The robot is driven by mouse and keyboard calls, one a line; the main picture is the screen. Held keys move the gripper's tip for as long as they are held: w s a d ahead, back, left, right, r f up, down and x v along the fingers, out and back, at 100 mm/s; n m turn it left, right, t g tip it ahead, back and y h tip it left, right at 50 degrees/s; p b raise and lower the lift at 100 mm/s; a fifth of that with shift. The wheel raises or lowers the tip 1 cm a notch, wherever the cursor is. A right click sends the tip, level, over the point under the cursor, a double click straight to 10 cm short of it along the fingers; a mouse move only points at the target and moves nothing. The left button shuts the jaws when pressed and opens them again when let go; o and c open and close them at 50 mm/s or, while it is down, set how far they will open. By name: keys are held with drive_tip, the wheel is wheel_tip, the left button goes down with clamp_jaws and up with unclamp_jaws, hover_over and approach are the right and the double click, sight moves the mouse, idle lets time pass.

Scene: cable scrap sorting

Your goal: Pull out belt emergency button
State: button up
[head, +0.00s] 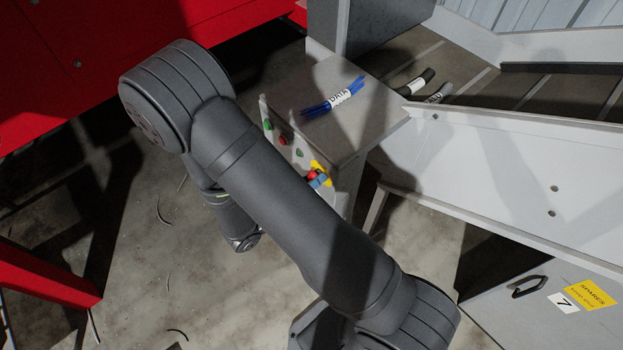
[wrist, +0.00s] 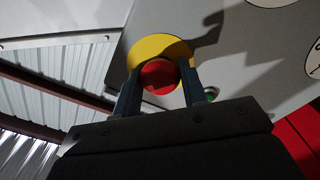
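The belt emergency button is a red round knob (wrist: 159,76) on a yellow round plate (wrist: 148,50), on the front face of a grey control box. In the wrist view my gripper (wrist: 161,68) has one finger on each side of the red knob, with the tips close to its edges. I cannot tell whether the fingers press on it. In the head view the red knob (head: 312,174) and the yellow plate (head: 321,167) show just past my forearm. A bluish fingertip part of my gripper (head: 319,181) is beside the knob.
Other buttons on the box face are a green one (head: 267,125), a red one (head: 284,139) and another green one (head: 299,153). Blue cables (head: 318,104) labelled DATA lie on the box top (head: 350,135). Dark cable pieces (head: 424,79) lie on the conveyor to the right.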

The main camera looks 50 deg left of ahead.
clamp_jaws()
drive_tip(key=shift+s, duration=0.8)
drive_tip(key=o, duration=0.8)
unclamp_jaws()
drive_tip(key=shift+s, duration=0.15)
drive_tip(key=s, duration=1.7)
drive_tip(key=shift+s, duration=0.15)
drive_tip(key=w, duration=1.7)
drive_tip(key=shift+w, duration=0.3)
